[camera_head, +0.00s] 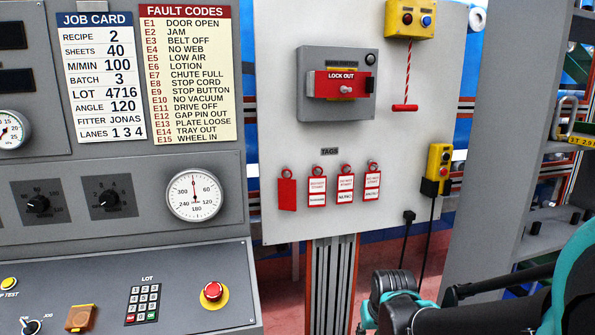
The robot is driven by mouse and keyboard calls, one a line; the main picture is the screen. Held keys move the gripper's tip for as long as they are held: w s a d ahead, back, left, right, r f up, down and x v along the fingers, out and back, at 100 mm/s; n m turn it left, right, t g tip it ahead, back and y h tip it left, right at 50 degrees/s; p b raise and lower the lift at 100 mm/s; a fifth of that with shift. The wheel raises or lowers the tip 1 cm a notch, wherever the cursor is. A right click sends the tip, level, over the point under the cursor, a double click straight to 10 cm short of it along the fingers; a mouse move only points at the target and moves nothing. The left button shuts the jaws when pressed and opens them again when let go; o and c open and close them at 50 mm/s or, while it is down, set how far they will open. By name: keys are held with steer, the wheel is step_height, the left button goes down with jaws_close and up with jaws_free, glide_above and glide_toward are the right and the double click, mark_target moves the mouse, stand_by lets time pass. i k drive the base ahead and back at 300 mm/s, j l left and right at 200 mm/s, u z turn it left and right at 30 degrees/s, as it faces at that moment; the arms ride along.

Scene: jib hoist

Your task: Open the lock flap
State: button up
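The red lock flap (329,85), marked LOCK OUT, is on the front of a grey box (312,112) on the upright pale panel. A small silver knob or pin (346,90) stands out from its front. The flap appears to lie flat across the box, and a dark piece sits at its right end. Part of my arm, black, grey and teal, shows at the lower right, below and apart from the box. My gripper's fingers cannot be seen.
Several red tags (317,186) hang below the box. A yellow button box (409,19) with a red pull cord is above right, and a yellow pendant (438,163) with a cable hangs at right. A grey console (120,225) fills the left; a shelf rack (492,140) stands right.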

mark_target(328, 84)
steer(key=k+j, duration=0.1)
steer(key=j, duration=0.35)
steer(key=k+j+z, duration=0.15)
steer(key=j, duration=0.7)
